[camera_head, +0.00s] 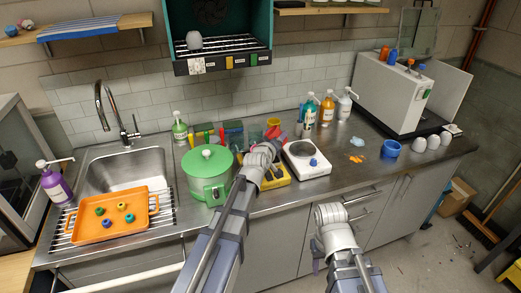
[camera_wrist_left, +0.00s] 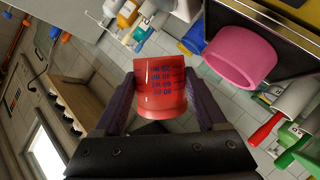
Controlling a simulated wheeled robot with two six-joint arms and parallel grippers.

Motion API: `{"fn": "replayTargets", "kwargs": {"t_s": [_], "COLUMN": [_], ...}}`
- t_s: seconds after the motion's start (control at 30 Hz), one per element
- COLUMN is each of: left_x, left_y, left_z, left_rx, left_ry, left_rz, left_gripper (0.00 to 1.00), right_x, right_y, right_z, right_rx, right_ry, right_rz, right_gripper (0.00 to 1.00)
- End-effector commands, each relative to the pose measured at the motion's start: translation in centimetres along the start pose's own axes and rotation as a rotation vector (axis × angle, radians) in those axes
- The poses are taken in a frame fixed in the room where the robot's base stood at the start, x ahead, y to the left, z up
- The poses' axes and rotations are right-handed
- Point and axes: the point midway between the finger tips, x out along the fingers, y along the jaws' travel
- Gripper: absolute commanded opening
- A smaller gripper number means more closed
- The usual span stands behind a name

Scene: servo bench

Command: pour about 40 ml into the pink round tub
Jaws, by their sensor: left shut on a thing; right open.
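My left gripper (camera_wrist_left: 160,88) is shut on a red measuring cup (camera_wrist_left: 160,92) with dark printed scale marks. The pink round tub (camera_wrist_left: 243,57) is up and to the right of the cup in the left wrist view, apart from it. I cannot make out the tub clearly in the head view. There, a small red patch, likely the cup (camera_head: 272,132), shows just beyond my left wrist at the back of the counter. The cup's contents are hidden. My right gripper (camera_head: 317,254) is open and empty, in front of the cabinets.
A green pot (camera_head: 207,187) stands left of my left arm. A white scale (camera_head: 306,159) is to its right. Several bottles (camera_head: 327,110) stand at the wall. An orange tray (camera_head: 110,224) with small coloured pieces is by the sink. A blue cup (camera_head: 391,149) is farther right.

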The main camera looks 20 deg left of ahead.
Motion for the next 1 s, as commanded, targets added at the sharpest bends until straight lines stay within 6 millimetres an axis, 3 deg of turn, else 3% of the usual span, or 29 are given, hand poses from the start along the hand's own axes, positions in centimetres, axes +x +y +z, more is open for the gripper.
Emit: {"fn": "replayTargets", "kwargs": {"t_s": [0.17,0.5,0.77,1.0], "left_x": [-0.2,0.3,1.1,1.3], "left_y": [0.7,0.7,-0.1,0.3], "left_z": [-0.5,1.1,2.9,3.5], "left_rx": [0.095,0.243,0.369,0.505], "left_ry": [0.011,0.027,0.042,0.06], "left_rz": [-0.03,-0.079,-0.125,-0.174], "left_gripper": [0.13,0.13,0.13,0.13], "right_x": [-1.1,-0.2,1.6,1.8], "right_y": [0.1,0.0,-0.1,-0.2], "right_z": [0.1,0.0,-0.1,-0.1], "right_rx": [0.0,0.0,0.0,0.0], "right_ry": [0.0,0.0,0.0,0.0], "right_rz": [0.0,0.0,0.0,0.0], "right_gripper": [0.5,0.5,0.5,0.5]}}
